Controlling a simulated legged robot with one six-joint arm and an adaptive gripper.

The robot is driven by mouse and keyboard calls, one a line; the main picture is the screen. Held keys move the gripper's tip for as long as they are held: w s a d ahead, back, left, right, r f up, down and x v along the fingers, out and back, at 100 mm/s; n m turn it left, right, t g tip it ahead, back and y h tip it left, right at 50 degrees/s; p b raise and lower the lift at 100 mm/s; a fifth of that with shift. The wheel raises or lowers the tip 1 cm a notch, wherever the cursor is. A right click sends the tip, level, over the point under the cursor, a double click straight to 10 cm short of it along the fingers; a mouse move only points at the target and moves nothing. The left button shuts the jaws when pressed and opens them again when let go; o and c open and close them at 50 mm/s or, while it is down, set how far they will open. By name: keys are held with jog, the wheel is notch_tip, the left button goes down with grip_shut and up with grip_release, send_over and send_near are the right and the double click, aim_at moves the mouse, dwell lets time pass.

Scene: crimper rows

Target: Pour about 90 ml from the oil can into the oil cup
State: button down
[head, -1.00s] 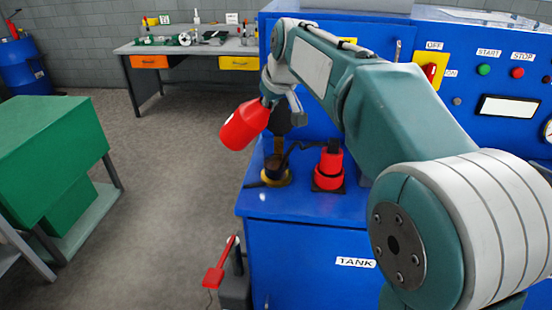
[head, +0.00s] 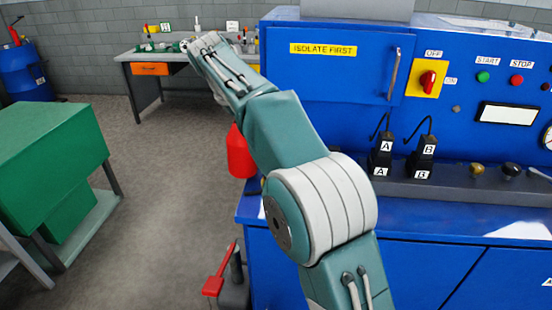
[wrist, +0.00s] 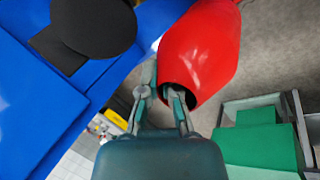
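The red oil can (head: 240,155) hangs at the left edge of the blue machine in the head view, looking nearly upright and partly covered by my arm. In the wrist view the oil can (wrist: 200,45) fills the upper middle, with a dark opening facing the camera. My gripper (wrist: 163,95) has its fingers at that end of the can and holds it. In the head view my gripper is hidden behind my arm. The oil cup is hidden there too, and I cannot pick it out in the wrist view. Liquid and the can's spout are not visible.
A black round plate (wrist: 95,22) shows beside the can in the wrist view. The blue machine (head: 335,75) with switches and black plugs stands at the right. A green cabinet (head: 50,135) is at the left, and a red pedal (head: 214,284) is low in front. Floor between is clear.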

jog(key=shift+a, duration=0.1)
dwell(0.4)
jog(key=shift+w+r, duration=0.15)
jog(key=shift+r, duration=3.35)
jog(key=shift+w+f+h, duration=0.1)
jog(key=shift+f+h, duration=0.2)
jog(key=shift+f, duration=0.55)
notch_tip(320, 180, down, 3)
jog(key=shift+f, duration=0.2)
jog(key=shift+s+f, duration=0.2)
jog(key=shift+f, duration=0.7)
